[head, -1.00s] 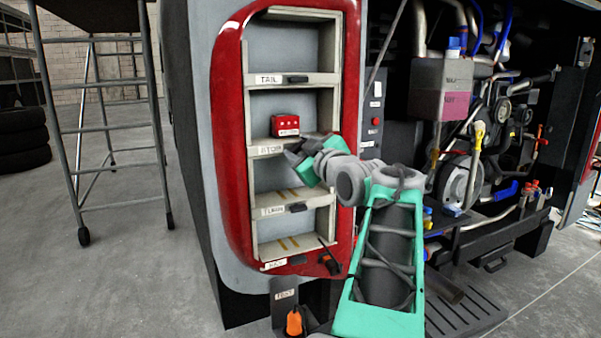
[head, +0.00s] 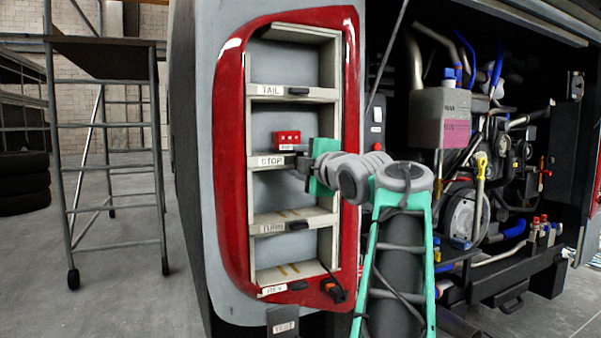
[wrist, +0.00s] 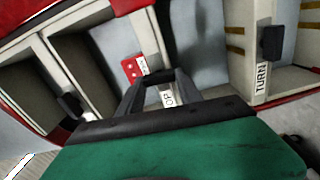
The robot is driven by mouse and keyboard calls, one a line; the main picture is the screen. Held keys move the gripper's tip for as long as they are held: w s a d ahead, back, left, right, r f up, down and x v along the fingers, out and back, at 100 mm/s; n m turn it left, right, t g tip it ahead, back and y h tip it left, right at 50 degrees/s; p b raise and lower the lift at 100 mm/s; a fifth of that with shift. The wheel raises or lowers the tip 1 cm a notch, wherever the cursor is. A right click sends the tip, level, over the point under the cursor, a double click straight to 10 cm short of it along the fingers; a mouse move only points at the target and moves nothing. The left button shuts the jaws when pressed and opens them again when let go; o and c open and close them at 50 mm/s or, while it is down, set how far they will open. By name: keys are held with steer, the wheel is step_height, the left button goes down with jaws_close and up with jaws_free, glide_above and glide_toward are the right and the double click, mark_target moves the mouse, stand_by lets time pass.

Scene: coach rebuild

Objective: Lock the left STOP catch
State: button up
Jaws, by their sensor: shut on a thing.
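The STOP catch is on the right part of the STOP bay's ledge (head: 265,162), beside the white STOP label. My gripper (head: 301,163) is at that ledge and hides most of the catch in the head view. In the wrist view the two dark fingers (wrist: 158,82) close around the dark catch, next to the partly covered label (wrist: 168,98). I cannot tell the catch's exact angle. A red lamp block (head: 287,139) sits in the bay just above the ledge; it also shows in the wrist view (wrist: 131,69).
Similar black catches are on the TAIL ledge (head: 298,91), the TURN ledge (head: 298,225) and the bottom REV ledge (head: 298,286). A red frame (head: 229,170) surrounds the bays. The open engine bay (head: 470,170) is to the right, and a ladder (head: 110,150) stands at the left.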

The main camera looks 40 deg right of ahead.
steer(key=shift+n+b, duration=0.35)
steer(key=shift+n, duration=0.35)
steer(key=o, duration=1.4)
steer(key=v, duration=0.7)
steer(key=shift+s+a, duration=0.15)
steer(key=shift+s, duration=0.25)
